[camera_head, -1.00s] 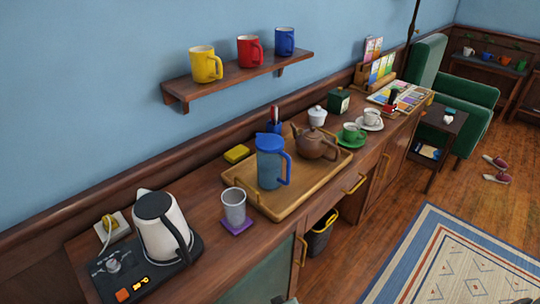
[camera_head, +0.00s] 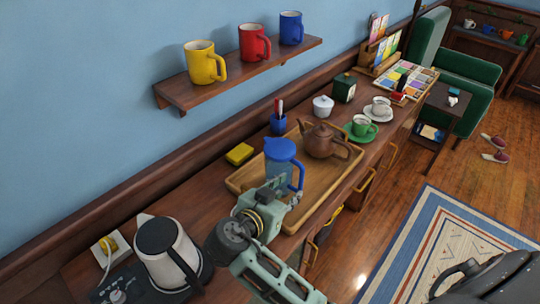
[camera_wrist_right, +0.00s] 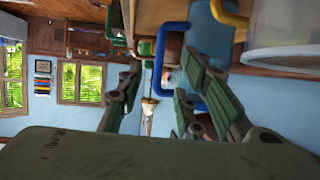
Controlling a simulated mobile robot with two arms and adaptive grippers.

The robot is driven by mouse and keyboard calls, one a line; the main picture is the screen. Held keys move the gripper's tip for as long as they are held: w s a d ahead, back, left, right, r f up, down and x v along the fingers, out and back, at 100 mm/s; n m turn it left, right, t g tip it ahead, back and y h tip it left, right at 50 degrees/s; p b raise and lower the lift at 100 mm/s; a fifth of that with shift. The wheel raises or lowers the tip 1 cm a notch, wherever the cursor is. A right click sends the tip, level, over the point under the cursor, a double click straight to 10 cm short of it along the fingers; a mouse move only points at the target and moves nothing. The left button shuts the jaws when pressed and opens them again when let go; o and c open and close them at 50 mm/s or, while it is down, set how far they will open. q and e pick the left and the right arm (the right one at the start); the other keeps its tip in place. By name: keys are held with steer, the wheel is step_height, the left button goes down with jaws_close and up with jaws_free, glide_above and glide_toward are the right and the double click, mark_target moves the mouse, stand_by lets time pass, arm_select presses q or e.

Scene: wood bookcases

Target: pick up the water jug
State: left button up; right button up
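The water jug (camera_head: 279,168) has a blue lid, a see-through bluish body and a blue handle. It stands upright on the wooden tray (camera_head: 240,182). My right gripper (camera_head: 287,190) is at the jug's handle side, in front of its lower part, and hides some of it. In the right wrist view the blue handle (camera_wrist_right: 160,62) shows between the spread fingers of my right gripper (camera_wrist_right: 155,78). The fingers look open, and I cannot tell whether either touches the handle. My left gripper is not in view.
A brown teapot (camera_head: 322,141) is on the tray right of the jug. A kettle (camera_head: 168,252) stands at the near left. A yellow sponge (camera_head: 239,154) lies behind the tray. A green cup and saucer (camera_head: 362,130) are beyond it. A shelf with mugs (camera_head: 254,42) hangs above.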

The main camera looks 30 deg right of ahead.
mark_target(300, 181)
steer(key=p+x, duration=0.1)
steer(key=x, duration=0.2)
steer(key=r+p+x, duration=0.1)
steer(key=x, duration=0.1)
steer(key=shift+d+p, duration=0.35)
steer(key=shift+d, duration=0.05)
steer(key=shift+w+d+f, duration=0.6)
steer(key=shift+d+f, duration=0.05)
steer(key=shift+f, duration=0.05)
steer(key=shift+d+f, duration=0.1)
steer(key=shift+d, duration=0.05)
steer(key=c, duration=0.3)
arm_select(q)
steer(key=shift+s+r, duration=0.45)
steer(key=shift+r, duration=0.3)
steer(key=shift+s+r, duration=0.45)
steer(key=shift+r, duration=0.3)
arm_select(e)
jaws_close()
